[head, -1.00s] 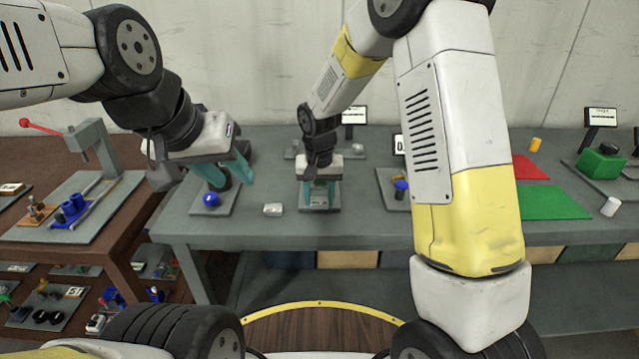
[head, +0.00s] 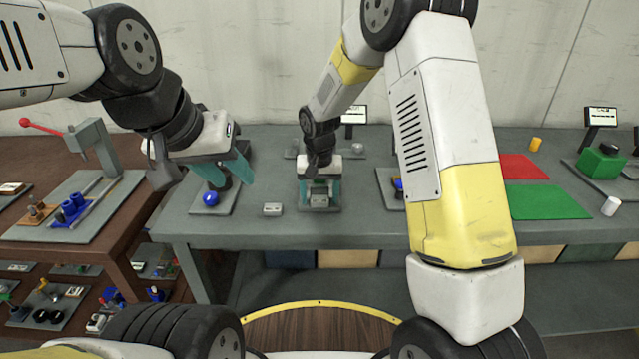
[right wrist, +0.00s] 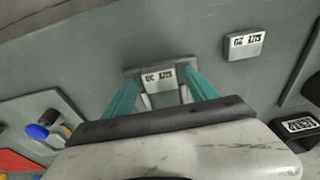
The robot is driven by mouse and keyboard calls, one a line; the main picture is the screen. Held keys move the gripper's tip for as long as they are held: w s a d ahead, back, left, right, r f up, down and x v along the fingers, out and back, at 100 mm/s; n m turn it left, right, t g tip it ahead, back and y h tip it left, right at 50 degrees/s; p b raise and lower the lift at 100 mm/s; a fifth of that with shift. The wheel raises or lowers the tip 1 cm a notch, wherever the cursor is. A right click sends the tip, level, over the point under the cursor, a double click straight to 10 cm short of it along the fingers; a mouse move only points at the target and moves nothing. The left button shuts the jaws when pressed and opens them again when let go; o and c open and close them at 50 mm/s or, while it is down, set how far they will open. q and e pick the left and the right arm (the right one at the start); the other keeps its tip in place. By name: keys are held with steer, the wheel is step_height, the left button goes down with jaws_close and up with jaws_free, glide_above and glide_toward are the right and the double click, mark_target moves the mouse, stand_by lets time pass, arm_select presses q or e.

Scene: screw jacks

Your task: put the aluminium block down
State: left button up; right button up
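My right gripper (head: 319,196) points down over a small grey base plate (head: 306,206) at the middle of the grey table. Its teal fingers stand on either side of a light-grey labelled block, seemingly the aluminium block (head: 318,200). In the right wrist view the block (right wrist: 160,78) sits between the fingertips, with a narrow gap showing beside it, so the fingers look open. Its underside is hidden. My left gripper (head: 228,177) has its teal fingers apart near a dark post on a plate with a blue knob (head: 210,199).
A similar labelled silver block (head: 272,209) lies on the table left of the plate; it also shows in the right wrist view (right wrist: 245,43). Red (head: 524,167) and green mats (head: 546,202) lie to the right. A station with a blue part (head: 398,184) is partly behind my right arm.

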step_height(320, 180, up, 12)
steer(key=s, duration=0.2)
steer(key=s+d+r+t+y, duration=0.1)
steer(key=s+d+r+t, duration=0.1)
steer(key=s+d+r, duration=0.75)
steer(key=s+d+r+t, duration=0.1)
steer(key=s+d, duration=0.1)
steer(key=s, duration=0.5)
steer(key=s+d+r+t+y, duration=0.1)
steer(key=s+d+r, duration=0.1)
steer(key=s, duration=0.6)
steer(key=shift+d+n, duration=0.3)
steer(key=shift+d, duration=0.05)
